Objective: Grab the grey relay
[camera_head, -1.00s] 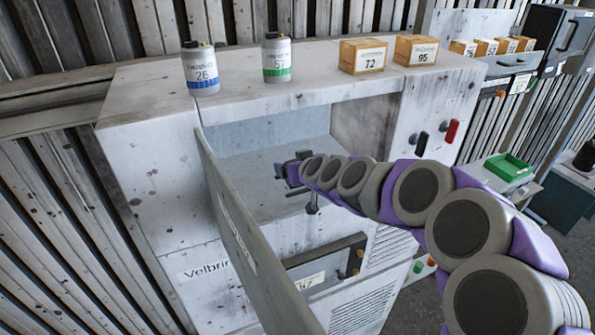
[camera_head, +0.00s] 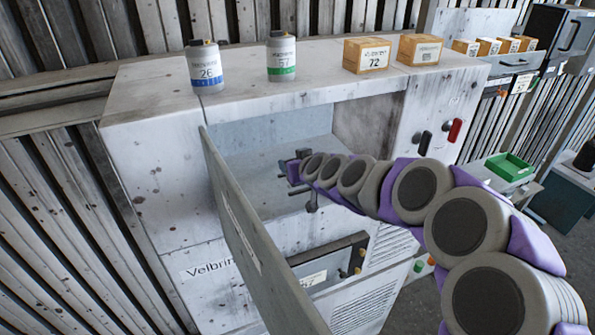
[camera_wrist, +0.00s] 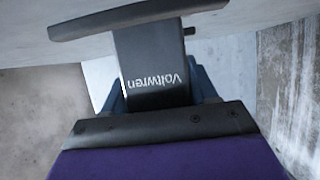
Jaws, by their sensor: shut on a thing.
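My gripper (camera_head: 295,170) is inside the open upper bay of the white housing, small and dark at the end of my arm. In the wrist view its blue-grey fingers (camera_wrist: 204,86) show on both sides of a dark grey body printed "Voltwren", the grey relay (camera_wrist: 152,66). The gripper is shut on it. The print is upside down in this view. A dark crossbar (camera_wrist: 140,18) lies at the far end of the body; whether it belongs to the relay I cannot tell. In the head view the relay cannot be made out clearly.
The open door panel (camera_head: 250,240) stands left of my arm. The bay has side walls and a back wall. Two cans (camera_head: 203,68) and two boxes (camera_head: 367,56) stand on top of the housing. Black and red handles (camera_head: 454,131) project at the right. A green tray (camera_head: 509,167) stands farther right.

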